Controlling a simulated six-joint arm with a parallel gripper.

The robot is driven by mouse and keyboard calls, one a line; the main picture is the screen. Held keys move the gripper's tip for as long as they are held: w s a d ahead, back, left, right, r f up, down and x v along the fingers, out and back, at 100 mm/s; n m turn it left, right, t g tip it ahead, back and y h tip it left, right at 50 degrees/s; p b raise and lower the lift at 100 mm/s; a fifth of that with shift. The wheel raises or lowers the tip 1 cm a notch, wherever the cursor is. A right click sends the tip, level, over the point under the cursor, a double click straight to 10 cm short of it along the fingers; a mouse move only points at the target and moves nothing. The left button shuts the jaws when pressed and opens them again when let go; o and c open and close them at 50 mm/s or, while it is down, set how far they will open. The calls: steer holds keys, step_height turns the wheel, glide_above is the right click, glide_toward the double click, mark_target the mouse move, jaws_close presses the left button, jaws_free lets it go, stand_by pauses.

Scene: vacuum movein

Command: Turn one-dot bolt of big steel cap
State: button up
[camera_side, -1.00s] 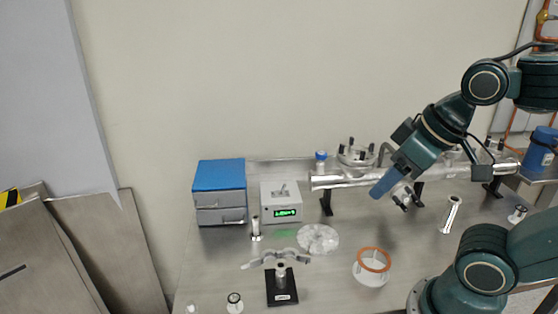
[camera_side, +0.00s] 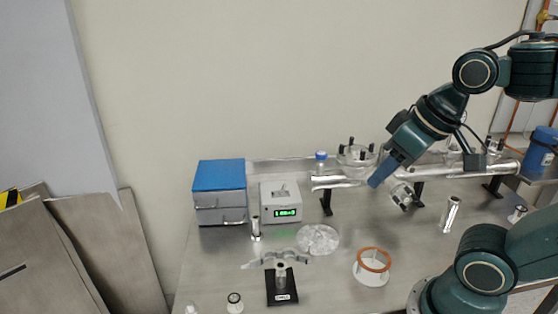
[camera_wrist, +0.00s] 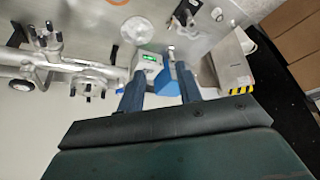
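My gripper (camera_side: 382,176) hangs beside the horizontal steel tube (camera_side: 340,181), with its fingers pointing down and left. In the wrist view its two fingers (camera_wrist: 160,72) stand apart with nothing between them. A round flange with several upright black bolts (camera_side: 357,155) sits above the tube, behind my gripper; it also shows in the wrist view (camera_wrist: 90,82), left of the fingers. A second bolted round port (camera_side: 402,194) faces forward, just below right of my gripper, and shows in the wrist view (camera_wrist: 47,42). I cannot tell which is the big steel cap, and no dot marks are readable.
A blue-topped cabinet (camera_side: 220,172) and a box with a green display (camera_side: 285,199) stand at left. A white disc (camera_side: 318,238), an orange ring on a stand (camera_side: 373,261) and steel cylinders (camera_side: 451,214) are on the table.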

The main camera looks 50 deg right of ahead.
steer(key=w+d+r+m+g, duration=0.1)
steer(key=w+d+r+m, duration=0.35)
steer(key=w+m, duration=0.2)
steer(key=m+g, duration=0.4)
steer(key=m, duration=1.3)
glide_above(342, 144)
steer(key=shift+d+f+n, duration=0.1)
steer(key=shift+f+n, duration=0.15)
step_height(342, 144, down, 14)
steer(key=shift+r, duration=0.1)
steer(key=shift+c, duration=0.2)
jaws_close()
